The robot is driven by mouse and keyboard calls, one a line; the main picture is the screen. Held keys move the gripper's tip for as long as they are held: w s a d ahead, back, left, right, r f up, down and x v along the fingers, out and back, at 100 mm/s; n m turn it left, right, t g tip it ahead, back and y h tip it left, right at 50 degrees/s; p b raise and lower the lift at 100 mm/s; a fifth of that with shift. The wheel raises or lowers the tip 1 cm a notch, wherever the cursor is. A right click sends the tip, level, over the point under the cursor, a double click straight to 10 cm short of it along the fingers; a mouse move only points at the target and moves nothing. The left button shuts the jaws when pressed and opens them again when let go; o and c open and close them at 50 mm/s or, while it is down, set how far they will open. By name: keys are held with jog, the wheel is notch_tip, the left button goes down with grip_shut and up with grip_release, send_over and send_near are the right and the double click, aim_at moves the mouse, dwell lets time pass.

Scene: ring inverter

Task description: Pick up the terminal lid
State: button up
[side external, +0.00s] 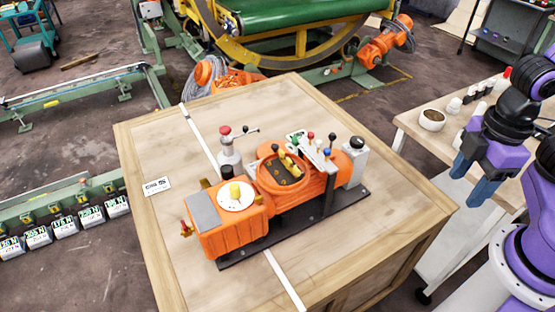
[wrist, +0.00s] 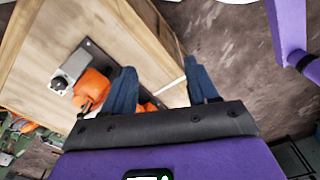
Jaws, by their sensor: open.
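An orange motor unit (side external: 305,197) lies on a dark base rail on the wooden crate-like table. On its left block sits a round white disc (side external: 228,203) with a yellow knob, which looks like the terminal lid, though I cannot be sure. To its right is an open round housing (side external: 262,184) with yellow parts inside. My gripper (side external: 470,181) is open and empty, with blue fingers pointing down, right of the table and well away from the disc. In the wrist view my gripper (wrist: 161,78) hides part of the orange unit (wrist: 94,84); the disc cannot be made out.
The wooden table (side external: 160,235) has bare room around the unit. Small colour-knobbed levers and a grey bottle-like part (side external: 229,156) stand close to the disc. A side bench (side external: 415,130) with a bowl (side external: 432,120) and small bottles is near my arm.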

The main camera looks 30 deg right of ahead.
jog(key=w+a+m+y, duration=0.1)
jog(key=w+a, duration=0.7)
jog(key=w, duration=0.3)
jog(key=m+t+y, duration=0.1)
jog(key=m+t, duration=0.3)
jog(key=m, duration=0.1)
send_over(275, 146)
jog(key=s+d, duration=0.2)
jog(key=s, duration=0.1)
notch_tip(275, 146, down, 23)
jog(key=shift+w+a+f, duration=0.1)
jog(key=shift+a, duration=0.05)
jog(key=shift+x, duration=2.85)
jog(key=shift+w, duration=0.1)
grip_shut()
